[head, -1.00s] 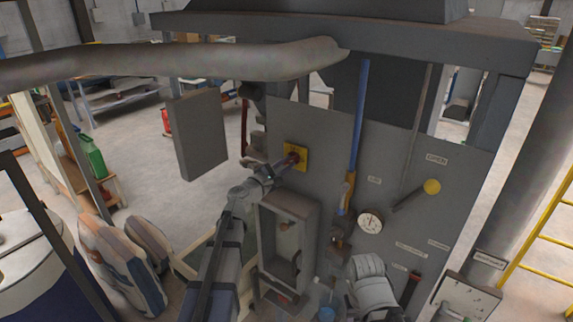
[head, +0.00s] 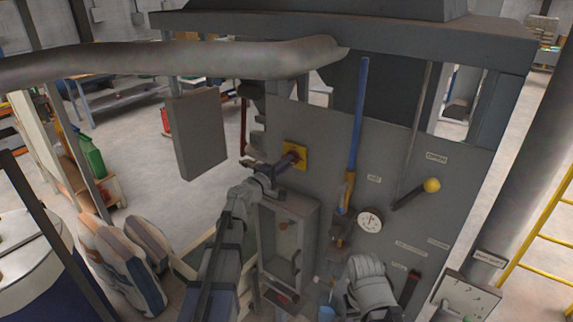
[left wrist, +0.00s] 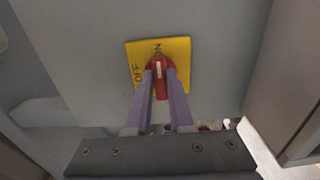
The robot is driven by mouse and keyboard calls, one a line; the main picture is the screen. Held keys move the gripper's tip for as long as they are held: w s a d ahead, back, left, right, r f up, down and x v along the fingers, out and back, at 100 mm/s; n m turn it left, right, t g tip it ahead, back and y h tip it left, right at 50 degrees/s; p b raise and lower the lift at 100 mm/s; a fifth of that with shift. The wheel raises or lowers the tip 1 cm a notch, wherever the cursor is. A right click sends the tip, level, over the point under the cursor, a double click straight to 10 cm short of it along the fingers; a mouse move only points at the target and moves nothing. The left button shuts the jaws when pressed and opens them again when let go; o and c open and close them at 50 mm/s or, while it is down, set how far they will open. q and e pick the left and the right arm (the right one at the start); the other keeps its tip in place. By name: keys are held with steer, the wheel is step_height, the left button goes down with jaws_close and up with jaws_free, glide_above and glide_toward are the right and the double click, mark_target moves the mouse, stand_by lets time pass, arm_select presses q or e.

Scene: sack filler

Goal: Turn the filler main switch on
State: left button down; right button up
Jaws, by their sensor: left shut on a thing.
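The main switch is a red knob (left wrist: 159,66) with a white mark, on a square yellow plate (left wrist: 183,48) lettered OFF at its left and ON at its top. The white mark points up toward ON in the left wrist view. My left gripper (left wrist: 160,80) is shut on the knob, with one purple finger on each side. In the head view the yellow plate (head: 300,150) is on the grey panel, and my left gripper (head: 287,160) reaches it from the lower left, covering most of the knob. Part of my right arm shows low in the head view; its fingers do not show.
A grey box (head: 283,240) projects from the panel below the switch. A blue pole (head: 358,120), a gauge (head: 369,221) and a yellow-knobbed lever (head: 431,186) are to the right. A grey slab (head: 197,133) hangs at the left. A thick pipe (head: 200,60) crosses above.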

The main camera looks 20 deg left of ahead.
stand_by(0.5)
arm_select(q)
steer(key=c, duration=0.8)
jaws_free()
steer(key=shift+s, duration=0.1)
steer(key=v, duration=0.7)
steer(key=shift+s, duration=0.3)
